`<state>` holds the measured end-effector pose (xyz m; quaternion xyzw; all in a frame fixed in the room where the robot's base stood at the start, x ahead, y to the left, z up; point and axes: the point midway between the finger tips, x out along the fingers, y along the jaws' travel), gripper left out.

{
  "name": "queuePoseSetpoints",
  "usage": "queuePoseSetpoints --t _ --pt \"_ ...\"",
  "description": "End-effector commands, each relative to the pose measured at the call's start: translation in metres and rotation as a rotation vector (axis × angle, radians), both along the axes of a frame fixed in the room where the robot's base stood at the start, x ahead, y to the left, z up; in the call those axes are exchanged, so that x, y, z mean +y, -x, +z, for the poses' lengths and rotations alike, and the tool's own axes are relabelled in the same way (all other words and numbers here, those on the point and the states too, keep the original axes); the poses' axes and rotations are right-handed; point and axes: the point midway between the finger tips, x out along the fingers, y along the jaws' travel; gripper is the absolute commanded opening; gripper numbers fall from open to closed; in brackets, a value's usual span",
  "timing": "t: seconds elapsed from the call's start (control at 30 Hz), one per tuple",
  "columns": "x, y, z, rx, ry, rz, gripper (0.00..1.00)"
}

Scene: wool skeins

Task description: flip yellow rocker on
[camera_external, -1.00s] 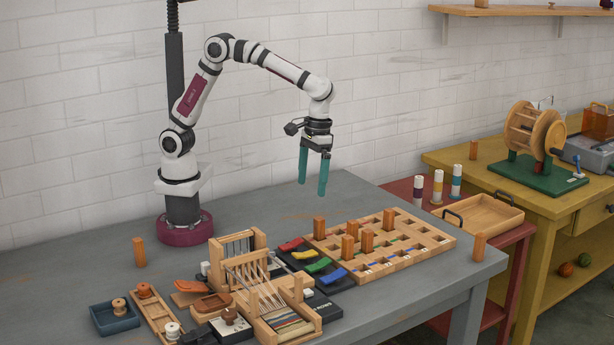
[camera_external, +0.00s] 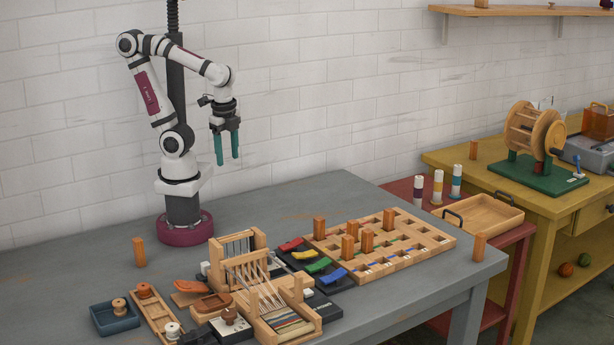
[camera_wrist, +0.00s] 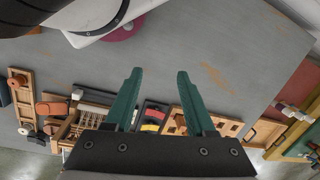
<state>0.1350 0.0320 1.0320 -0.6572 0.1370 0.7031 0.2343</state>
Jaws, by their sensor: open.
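The yellow rocker (camera_external: 304,254) sits on a dark switch panel (camera_external: 346,284) between the red rocker (camera_external: 292,244) and the green rocker (camera_external: 318,265); a blue rocker (camera_external: 333,276) is nearest the front. In the wrist view the yellow rocker (camera_wrist: 150,127) shows between the fingers, low in the picture. Which way it is tilted is too small to tell. My gripper (camera_external: 227,162) hangs with teal fingers pointing down, open and empty, high above the table and to the left of the panel. The fingers (camera_wrist: 158,75) show apart in the wrist view.
A wooden loom (camera_external: 262,290) stands just left of the panel. A wooden slotted board (camera_external: 420,240) with several upright orange blocks (camera_external: 319,228) stands right of it. A blue tray (camera_external: 115,318) and spools are at the front left. The table's back (camera_external: 270,205) is clear.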

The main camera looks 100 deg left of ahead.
Motion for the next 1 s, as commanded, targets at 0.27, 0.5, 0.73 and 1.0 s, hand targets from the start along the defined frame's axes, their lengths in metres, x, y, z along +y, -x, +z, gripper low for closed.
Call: queuePoseSetpoints --t 0.27,0.5,0.73,1.0 --pt "-0.048 -0.136 0.014 0.153 0.233 -0.845 0.03" --pt "-0.093 -0.241 -0.03 0.117 0.441 -1.584 0.0" --pt "-0.106 -0.268 -0.049 0.07 0.491 -1.811 0.0" --pt "-0.106 -0.267 -0.05 0.071 0.491 -1.812 0.0"
